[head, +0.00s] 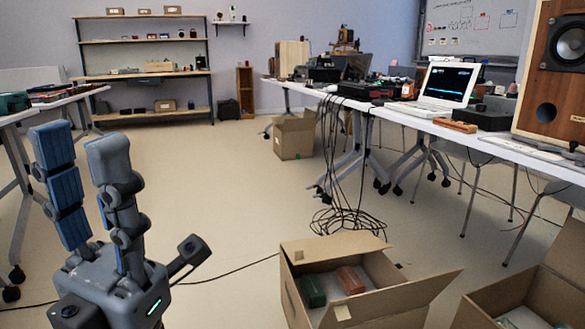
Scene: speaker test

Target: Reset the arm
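My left gripper (80,143) is large in the lower left of the head view, with its fingers pointing up. Its two dark grey, jointed fingers have ribbed blue pads and stand apart. Nothing shows between them but the floor and part of the left table behind. A small green light glows on its body. It appears clear of the table and boxes. My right gripper is not in view.
An open cardboard box (375,305) with green and reddish items stands on the floor at bottom centre; another box (480,312) is at the lower right. A long table (400,112) holds a laptop (447,84) and speaker. Cables (347,221) hang and coil below. The middle floor is clear.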

